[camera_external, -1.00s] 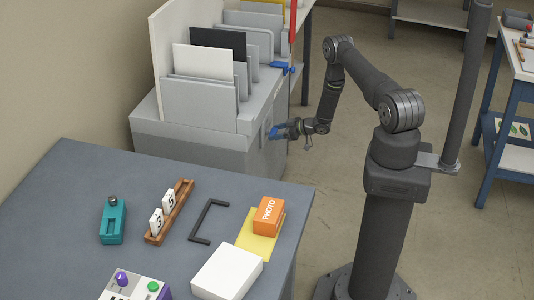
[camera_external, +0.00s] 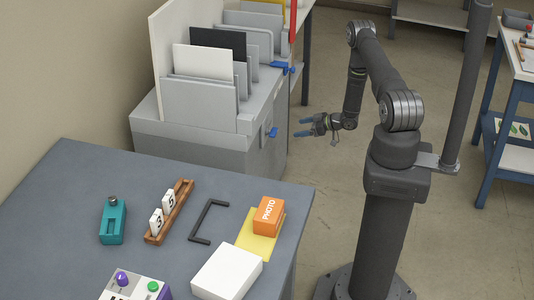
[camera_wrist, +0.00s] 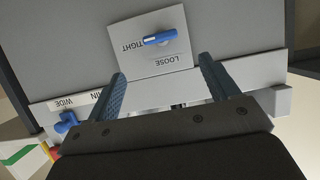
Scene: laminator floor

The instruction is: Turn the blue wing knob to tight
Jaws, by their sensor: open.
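The blue wing knob (camera_external: 272,132) is on the side of the grey machine. In the wrist view, the knob (camera_wrist: 160,37) sits on a white plate marked TIGHT and LOOSE, printed upside down here. Its wing lies nearly level in that view, slightly tilted, with its left end close to the word TIGHT. My gripper (camera_external: 302,127) is open and empty, to the right of the knob and apart from it. In the wrist view the two blue fingers (camera_wrist: 163,68) are spread below the knob, and nothing is between them.
A second blue knob (camera_external: 283,68) is farther back on the machine; in the wrist view it (camera_wrist: 66,122) is near the word WIDE. A blue-grey table (camera_external: 75,190) with several items stands in front.

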